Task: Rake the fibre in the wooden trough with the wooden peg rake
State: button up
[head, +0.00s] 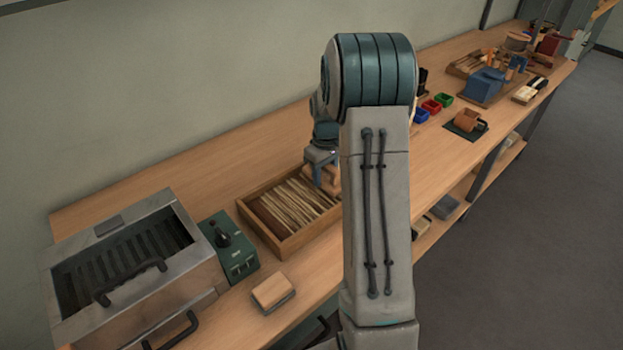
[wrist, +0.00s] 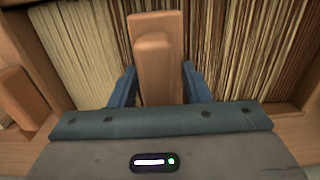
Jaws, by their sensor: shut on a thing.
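The wooden trough (head: 312,236) stands on the bench and holds long fibre (head: 290,205), pale and dark brown strands lying side by side. In the wrist view the fibre (wrist: 80,45) is pale at the left and browner at the right. My gripper (head: 322,160) is over the right part of the trough. In the wrist view its blue fingers (wrist: 157,88) are shut on the wooden peg rake (wrist: 154,45), whose upright wooden part shows between them. The rake's pegs are hidden, so I cannot tell whether they touch the fibre. My arm hides the trough's right end in the head view.
A metal box with a slatted top (head: 125,255) and a green control box (head: 230,250) stand left of the trough. A wooden block (head: 272,291) lies in front. A rounded wooden piece (wrist: 25,97) shows in the wrist view.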

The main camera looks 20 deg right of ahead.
jog(key=w+d, duration=0.1)
jog(key=d, duration=0.2)
jog(key=w+d+p, duration=0.1)
jog(key=d, duration=0.2)
jog(key=w+d+p, duration=0.1)
jog(key=d, duration=0.2)
jog(key=shift+d, duration=0.4)
jog(key=shift+w+d, duration=0.15)
jog(key=shift+d+r, duration=0.15)
jog(key=shift+d, duration=0.15)
jog(key=shift+a, duration=0.4)
jog(key=s+a+b, duration=0.1)
jog(key=s+a, duration=0.2)
jog(key=a, duration=0.6)
jog(key=s+a+b, duration=0.2)
jog(key=s+a, duration=0.1)
jog(key=a, duration=0.6)
jog(key=s+a+b, duration=0.1)
jog(key=s+a, duration=0.1)
jog(key=a, duration=0.6)
jog(key=shift+s+a, duration=0.4)
jog(key=shift+a, duration=0.1)
jog(key=shift+s+a, duration=0.1)
jog(key=shift+a, duration=0.1)
